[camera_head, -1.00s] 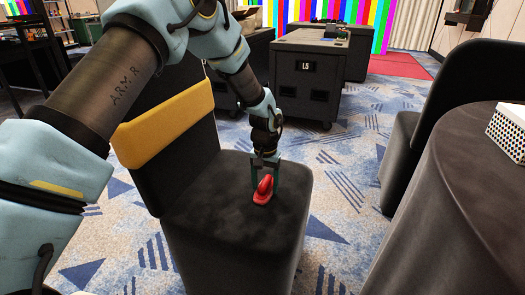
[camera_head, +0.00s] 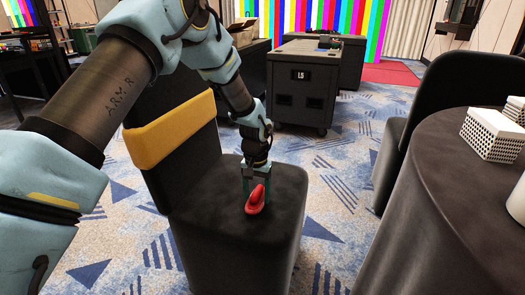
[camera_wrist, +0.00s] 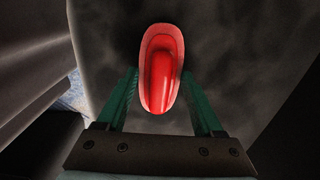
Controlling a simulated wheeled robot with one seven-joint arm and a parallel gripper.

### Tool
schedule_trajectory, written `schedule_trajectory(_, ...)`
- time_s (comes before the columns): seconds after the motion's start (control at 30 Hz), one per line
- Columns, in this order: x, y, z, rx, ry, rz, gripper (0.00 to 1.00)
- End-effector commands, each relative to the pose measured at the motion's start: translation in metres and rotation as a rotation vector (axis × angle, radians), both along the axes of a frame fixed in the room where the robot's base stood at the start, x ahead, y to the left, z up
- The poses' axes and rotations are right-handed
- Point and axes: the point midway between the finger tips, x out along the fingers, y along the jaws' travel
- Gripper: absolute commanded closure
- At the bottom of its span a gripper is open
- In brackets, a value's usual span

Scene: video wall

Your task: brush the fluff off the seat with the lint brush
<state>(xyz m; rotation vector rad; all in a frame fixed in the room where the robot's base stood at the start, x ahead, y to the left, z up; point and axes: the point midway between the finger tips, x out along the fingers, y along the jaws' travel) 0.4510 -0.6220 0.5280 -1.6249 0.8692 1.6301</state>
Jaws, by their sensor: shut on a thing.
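The red lint brush (camera_head: 256,200) is at the dark chair seat (camera_head: 218,232), towards its right side. My gripper (camera_head: 256,186) points down and is shut on the brush. In the wrist view the brush (camera_wrist: 161,68) lies between the green fingers of my gripper (camera_wrist: 162,85), over the dark seat (camera_wrist: 225,50). Faint pale grey patches, perhaps fluff, show on the seat in the wrist view. I cannot tell whether the brush's underside touches the seat.
The chair's back with a yellow band (camera_head: 172,130) stands at the seat's left. A dark round table (camera_head: 430,190) with a patterned box (camera_head: 492,135) is at the right. Another black chair (camera_head: 447,85) stands behind it. Black wheeled cases (camera_head: 305,85) are at the back.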

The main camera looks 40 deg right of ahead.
Motion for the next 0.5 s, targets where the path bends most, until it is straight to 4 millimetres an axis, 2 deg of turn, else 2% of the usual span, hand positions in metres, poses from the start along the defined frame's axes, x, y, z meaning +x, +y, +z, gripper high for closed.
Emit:
schedule_trajectory(0.03,0.001,0.000,0.009,-0.001,-0.001,0.000,0.84)
schedule_trajectory(0.5,0.008,0.004,0.052,-0.002,-0.001,0.004,0.84)
